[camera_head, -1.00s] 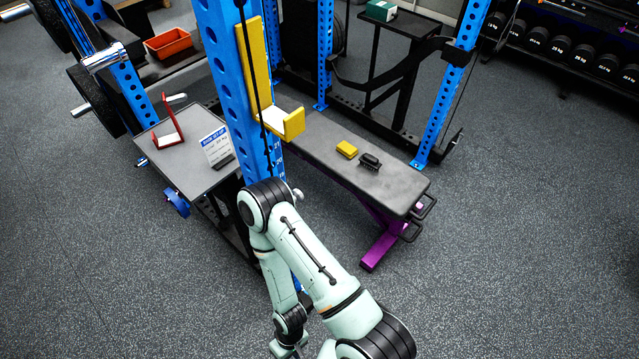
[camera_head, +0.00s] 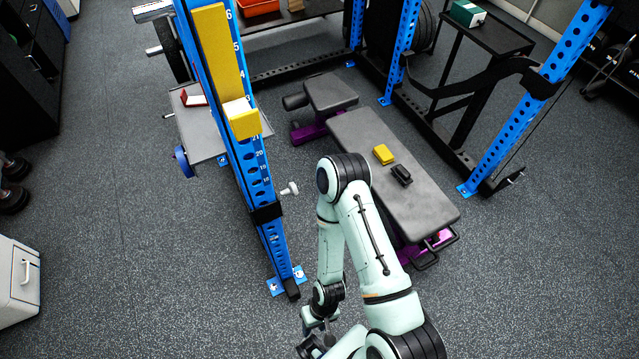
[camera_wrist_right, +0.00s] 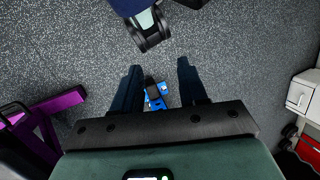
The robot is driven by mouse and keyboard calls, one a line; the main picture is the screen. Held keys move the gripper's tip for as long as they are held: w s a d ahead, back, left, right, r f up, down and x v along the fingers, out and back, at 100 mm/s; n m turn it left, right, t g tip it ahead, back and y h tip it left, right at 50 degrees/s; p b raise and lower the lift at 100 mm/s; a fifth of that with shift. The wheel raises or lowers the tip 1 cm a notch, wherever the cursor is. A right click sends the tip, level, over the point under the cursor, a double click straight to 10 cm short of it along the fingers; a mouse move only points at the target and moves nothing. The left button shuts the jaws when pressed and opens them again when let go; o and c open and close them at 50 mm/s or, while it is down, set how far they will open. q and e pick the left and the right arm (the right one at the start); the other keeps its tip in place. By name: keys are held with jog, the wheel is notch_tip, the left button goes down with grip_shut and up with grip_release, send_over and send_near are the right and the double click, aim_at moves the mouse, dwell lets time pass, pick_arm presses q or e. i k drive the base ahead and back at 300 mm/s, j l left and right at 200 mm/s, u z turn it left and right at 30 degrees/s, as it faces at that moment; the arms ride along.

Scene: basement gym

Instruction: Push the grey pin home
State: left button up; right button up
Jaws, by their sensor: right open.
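The grey pin (camera_head: 290,188) is a small pale knob on the right side of the near blue rack upright (camera_head: 243,150). It sticks out sideways, with a gap between knob and upright. A yellow J-shaped holder (camera_head: 222,55) is on the same upright, above the pin. My right gripper (camera_head: 316,335) is low at the bottom of the head view, below and apart from the pin. The right wrist view shows its two dark fingers (camera_wrist_right: 158,85) spread with nothing held between them. The pin cannot be made out in that view. My left gripper is not in view.
A bench (camera_head: 425,205) with a yellow block (camera_head: 384,154) and a black object (camera_head: 401,174) stands right of the upright. A grey side table (camera_head: 205,130) is behind it at left. A white cabinet (camera_head: 18,285) stands at far left. Floor between upright and cabinet is clear.

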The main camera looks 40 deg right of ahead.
aim_at(293, 189)
jog(key=k+l, duration=0.2)
jog(key=l, duration=0.2)
jog(key=k+l, duration=0.2)
jog(key=l, duration=0.2)
jog(key=k+l, duration=0.2)
jog(key=l, duration=0.2)
jog(key=k+l, duration=0.25)
jog(key=l, duration=0.15)
jog(key=k, duration=0.45)
